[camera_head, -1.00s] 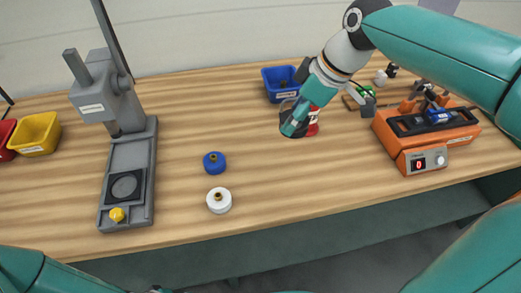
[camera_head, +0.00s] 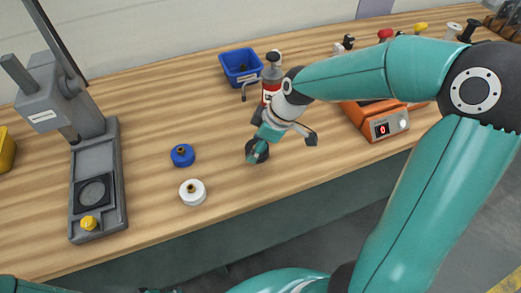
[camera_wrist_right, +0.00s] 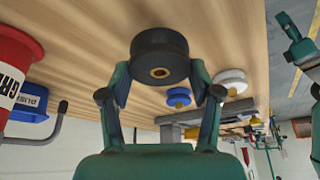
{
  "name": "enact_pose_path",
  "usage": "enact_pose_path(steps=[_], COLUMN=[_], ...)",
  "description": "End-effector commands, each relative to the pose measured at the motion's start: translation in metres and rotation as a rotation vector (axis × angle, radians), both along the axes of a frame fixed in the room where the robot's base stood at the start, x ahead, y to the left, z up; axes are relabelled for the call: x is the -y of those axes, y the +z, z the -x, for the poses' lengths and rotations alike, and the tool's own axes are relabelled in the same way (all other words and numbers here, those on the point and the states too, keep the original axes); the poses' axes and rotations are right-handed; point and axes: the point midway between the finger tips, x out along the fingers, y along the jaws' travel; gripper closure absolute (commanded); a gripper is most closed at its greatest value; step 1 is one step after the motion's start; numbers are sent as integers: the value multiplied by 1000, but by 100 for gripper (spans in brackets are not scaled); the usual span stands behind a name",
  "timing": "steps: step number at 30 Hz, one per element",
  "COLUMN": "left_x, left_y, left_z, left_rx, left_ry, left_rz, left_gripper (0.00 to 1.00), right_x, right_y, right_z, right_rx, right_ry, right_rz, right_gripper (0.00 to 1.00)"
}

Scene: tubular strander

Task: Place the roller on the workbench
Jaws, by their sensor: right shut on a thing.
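My right gripper (camera_head: 258,146) is low over the workbench (camera_head: 225,195), right of the blue and white rollers. Its fingers are shut on a black roller (camera_wrist_right: 160,56) with a brass centre, seen between the fingertips in the right wrist view. In the head view the black roller (camera_head: 262,154) is partly hidden by the fingers. It is at or just above the wood; I cannot tell whether it touches. A blue roller (camera_head: 182,155) and a white roller (camera_head: 193,192) stand on the bench. My left gripper is not in view.
A grey press (camera_head: 97,170) with a yellow knob stands at the left. A blue bin (camera_head: 240,66) and a red-and-grey bottle (camera_head: 271,75) are behind my gripper. An orange device (camera_head: 383,122) with a red display is at the right. Bare wood lies around the held roller.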

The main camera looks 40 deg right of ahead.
Motion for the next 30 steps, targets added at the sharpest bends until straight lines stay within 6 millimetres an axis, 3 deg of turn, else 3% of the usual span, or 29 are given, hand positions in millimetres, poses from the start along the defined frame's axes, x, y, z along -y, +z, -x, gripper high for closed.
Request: enact_pose_path(steps=[7, 18, 19, 23, 30], left_x=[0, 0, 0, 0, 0], left_y=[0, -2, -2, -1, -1], left_z=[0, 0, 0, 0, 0], left_rx=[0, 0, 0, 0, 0], left_ry=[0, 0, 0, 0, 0], left_rz=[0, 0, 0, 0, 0], left_gripper=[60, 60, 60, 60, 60], right_x=[0, 0, 0, 0, 0], right_y=[-32, -37, -38, -37, -37], right_z=[0, 0, 0, 1, 1], right_rx=[-2, 2, -2, -2, -1], right_ry=[-1, -2, -1, -1, 0], right_rz=[0, 0, 0, 0, 0], right_gripper=[100, 100, 36, 14, 12])
